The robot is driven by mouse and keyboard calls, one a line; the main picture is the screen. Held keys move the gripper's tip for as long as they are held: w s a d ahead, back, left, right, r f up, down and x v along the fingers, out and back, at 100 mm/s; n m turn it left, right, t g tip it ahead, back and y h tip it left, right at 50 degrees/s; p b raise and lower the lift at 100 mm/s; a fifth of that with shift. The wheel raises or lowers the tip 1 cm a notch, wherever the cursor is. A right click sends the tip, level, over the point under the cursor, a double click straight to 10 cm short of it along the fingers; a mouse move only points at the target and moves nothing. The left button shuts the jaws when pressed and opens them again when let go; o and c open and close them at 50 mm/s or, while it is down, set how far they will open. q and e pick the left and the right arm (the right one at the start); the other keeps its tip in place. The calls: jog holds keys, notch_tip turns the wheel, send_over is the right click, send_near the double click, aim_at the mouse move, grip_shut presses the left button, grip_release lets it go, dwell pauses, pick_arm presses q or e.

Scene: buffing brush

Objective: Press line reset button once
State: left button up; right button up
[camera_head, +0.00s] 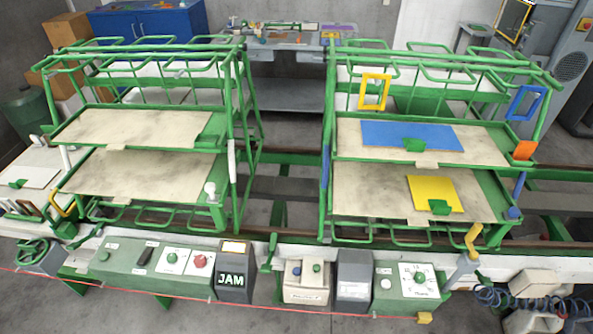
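A row of control boxes runs along the front rail. The long green panel at left (150,265) carries a red button (200,261) on a white plate and a green button (172,258) on another white plate. A small beige box (305,292) in the middle has a green button (316,267) and a dark button (296,270) on top; its front label is too small to read. The right green panel (400,300) has a white dial plate with green knobs. I cannot tell which button is the line reset. Neither of my grippers is in view.
A dark box marked JAM (233,281) and a grey box (353,275) flank the beige box. Two green racks with trays stand behind, the right one holding a blue panel (412,136) and a yellow panel (434,193). A red line (150,292) crosses in front.

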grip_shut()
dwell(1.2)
